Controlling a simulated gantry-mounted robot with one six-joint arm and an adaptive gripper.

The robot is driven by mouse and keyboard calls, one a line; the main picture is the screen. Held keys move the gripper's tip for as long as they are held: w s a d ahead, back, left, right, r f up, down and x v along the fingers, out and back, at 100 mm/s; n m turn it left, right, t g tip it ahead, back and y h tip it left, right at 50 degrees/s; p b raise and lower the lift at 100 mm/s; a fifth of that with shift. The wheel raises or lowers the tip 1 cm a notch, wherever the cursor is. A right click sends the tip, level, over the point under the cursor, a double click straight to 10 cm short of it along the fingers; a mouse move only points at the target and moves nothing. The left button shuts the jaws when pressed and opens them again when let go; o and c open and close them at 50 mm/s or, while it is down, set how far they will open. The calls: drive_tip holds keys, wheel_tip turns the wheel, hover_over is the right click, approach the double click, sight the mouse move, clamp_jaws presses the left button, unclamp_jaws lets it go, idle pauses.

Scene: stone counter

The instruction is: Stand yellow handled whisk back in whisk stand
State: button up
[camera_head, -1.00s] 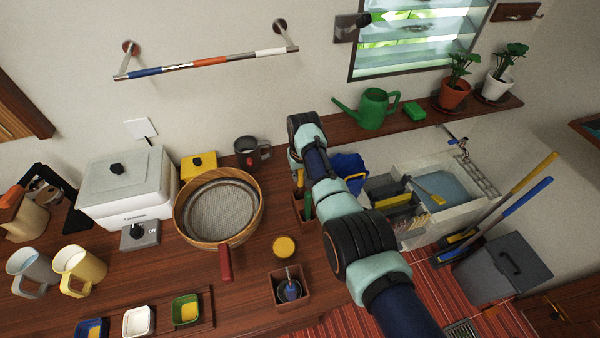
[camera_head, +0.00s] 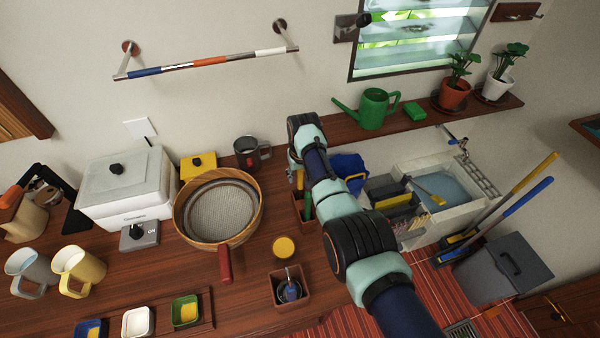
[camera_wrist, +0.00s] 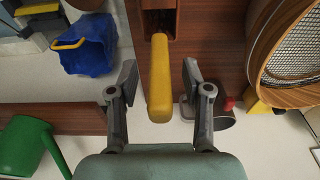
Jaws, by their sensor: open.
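The yellow handle (camera_wrist: 160,80), which I take to be the whisk's, points up toward the wrist camera. Its far end is by a brown wooden box with a slot (camera_wrist: 158,20); whether it sits inside cannot be told. My gripper (camera_wrist: 157,82) is open, with one finger on each side of the handle and a visible gap on both sides. In the head view the yellow handle (camera_head: 300,178) shows beside my arm above the wooden box (camera_head: 300,208), partly hidden, with a green handle (camera_head: 308,204) there. A square brown holder (camera_head: 291,300) with a blue item inside stands at the counter's front. Which holder is the whisk stand is unclear.
A large round sieve (camera_head: 220,210) lies left of the box, and a dark mug (camera_head: 247,152) stands behind. A yellow round lid (camera_head: 284,247) lies between box and square holder.

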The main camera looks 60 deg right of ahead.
wheel_tip(320, 180, up, 12)
drive_tip(key=s+a, duration=0.1)
drive_tip(key=shift+a, duration=0.2)
drive_tip(key=shift+s, duration=0.1)
idle(1.1)
